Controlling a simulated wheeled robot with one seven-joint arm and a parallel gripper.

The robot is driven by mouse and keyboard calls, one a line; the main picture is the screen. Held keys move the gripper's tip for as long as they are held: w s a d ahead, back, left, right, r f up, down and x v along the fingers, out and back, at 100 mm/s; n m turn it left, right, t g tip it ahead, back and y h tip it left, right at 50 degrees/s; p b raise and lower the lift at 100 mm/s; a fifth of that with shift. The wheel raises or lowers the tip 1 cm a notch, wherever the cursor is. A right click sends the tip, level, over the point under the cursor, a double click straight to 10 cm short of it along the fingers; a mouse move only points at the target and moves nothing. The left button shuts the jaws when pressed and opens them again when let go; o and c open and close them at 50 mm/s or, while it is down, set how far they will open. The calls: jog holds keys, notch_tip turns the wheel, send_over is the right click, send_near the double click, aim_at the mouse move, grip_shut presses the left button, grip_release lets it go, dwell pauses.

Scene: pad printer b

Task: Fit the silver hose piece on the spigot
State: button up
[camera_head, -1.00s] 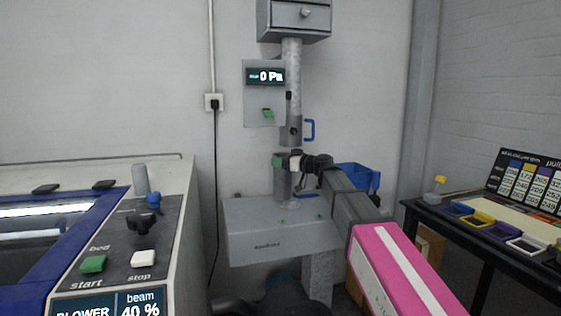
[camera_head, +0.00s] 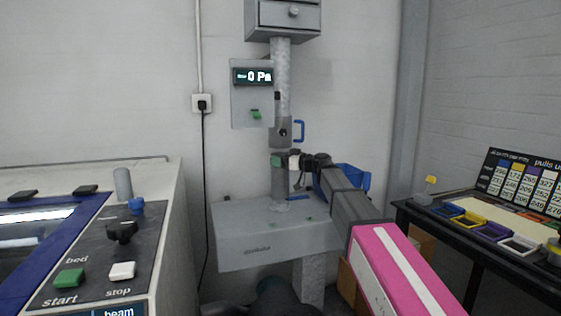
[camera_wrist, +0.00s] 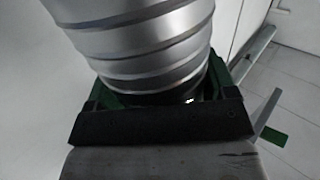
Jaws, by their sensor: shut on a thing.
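The silver hose piece (camera_wrist: 150,45) is a ribbed cylinder that fills the upper middle of the wrist view. My gripper (camera_wrist: 165,112), with green and dark jaws, is shut around its lower part. In the head view my gripper (camera_head: 285,160) is at the upper end of the grey hose piece (camera_head: 279,183), which stands roughly upright between the grey vertical pipe (camera_head: 281,95) and the grey box (camera_head: 272,236). I cannot tell the spigot apart from the pipe end or the box top, nor whether the hose piece touches either.
A blue handle (camera_head: 299,131) sticks out right of the pipe. A gauge panel (camera_head: 252,95) reading 0 Pa is at its left. A console with buttons (camera_head: 110,250) is at the left. A dark table (camera_head: 410,212) with coloured trays is at the right, and a blue bin (camera_head: 354,178) is behind my arm.

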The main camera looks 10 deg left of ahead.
aim_at(281, 171)
dwell(0.3)
jog(key=shift+f, duration=2.45)
dwell(2.5)
jog(key=o, duration=1.2)
jog(key=v, duration=1)
jog(key=shift+s+d, duration=0.2)
jog(key=shift+d, duration=0.15)
